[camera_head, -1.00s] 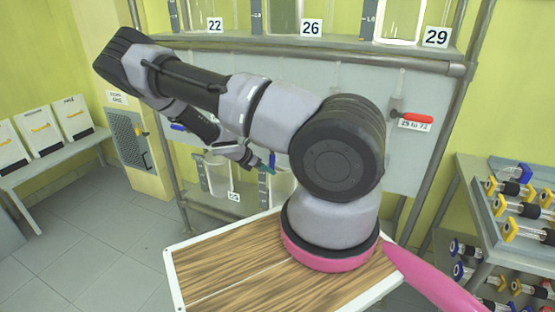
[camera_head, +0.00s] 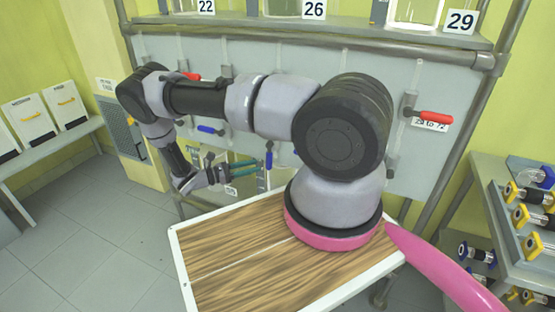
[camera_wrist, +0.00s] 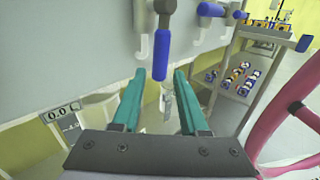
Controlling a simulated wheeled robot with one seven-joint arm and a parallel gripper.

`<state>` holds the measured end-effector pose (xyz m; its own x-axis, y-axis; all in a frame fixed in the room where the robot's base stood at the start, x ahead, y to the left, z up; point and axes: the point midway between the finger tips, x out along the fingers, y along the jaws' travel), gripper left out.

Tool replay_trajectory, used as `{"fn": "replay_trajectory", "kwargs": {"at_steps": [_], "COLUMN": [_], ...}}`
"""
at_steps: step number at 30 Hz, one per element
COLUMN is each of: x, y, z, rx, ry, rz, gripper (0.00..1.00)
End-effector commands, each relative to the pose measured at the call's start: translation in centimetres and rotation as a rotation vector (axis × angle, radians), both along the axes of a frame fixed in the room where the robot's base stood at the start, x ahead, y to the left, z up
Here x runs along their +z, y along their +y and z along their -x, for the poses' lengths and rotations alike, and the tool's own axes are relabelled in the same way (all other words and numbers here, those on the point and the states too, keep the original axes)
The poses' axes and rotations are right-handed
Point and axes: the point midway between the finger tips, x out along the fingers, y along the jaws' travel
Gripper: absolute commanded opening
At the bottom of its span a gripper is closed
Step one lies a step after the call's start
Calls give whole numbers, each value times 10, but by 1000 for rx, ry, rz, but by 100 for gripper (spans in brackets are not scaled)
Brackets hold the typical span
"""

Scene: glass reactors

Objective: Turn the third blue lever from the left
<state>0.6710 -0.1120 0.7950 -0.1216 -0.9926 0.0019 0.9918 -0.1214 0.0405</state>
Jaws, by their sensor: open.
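A blue lever (camera_wrist: 160,52) hangs straight down from a dark valve stem on the grey panel in the wrist view. A blue lever also shows in the head view (camera_head: 269,158), just right of my fingertips. My gripper (camera_wrist: 159,74) is open, with its teal fingers on either side of that lever's lower end in the picture; I cannot tell whether the lever is between them or just beyond. Another blue lever (camera_head: 210,129) points sideways, further left on the panel. A further blue lever (camera_wrist: 210,10) shows at the wrist view's top. My arm hides part of the row.
Red levers (camera_head: 433,117) sit higher on the panel (camera_head: 440,80). A shelf (camera_head: 350,31) with numbered glass vessels runs above. A wooden-topped table (camera_head: 235,270) is below my arm. A rack of flanged glass parts (camera_head: 520,240) stands right. A 0.0 C display (camera_wrist: 60,114) is lower left.

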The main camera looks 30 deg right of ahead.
Motion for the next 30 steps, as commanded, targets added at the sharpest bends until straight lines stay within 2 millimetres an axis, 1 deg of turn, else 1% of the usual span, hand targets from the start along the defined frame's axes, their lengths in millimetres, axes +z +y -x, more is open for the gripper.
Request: {"fn": "replay_trajectory", "kwargs": {"at_steps": [5,9,15,18,21,29,30], "x": [1,1,1,0,0,0,0], "y": [-29,-57,-87,-96,-100,-101,-101], "z": [4,8,11,12,13,13,13], "rx": [-5,-5,-4,-3,-2,-2,-2], "ry": [3,4,3,3,2,2,2], "rz": [-1,-1,-1,-2,-2,-2,-2], "gripper": [43,43,43,43,43,43,32]}}
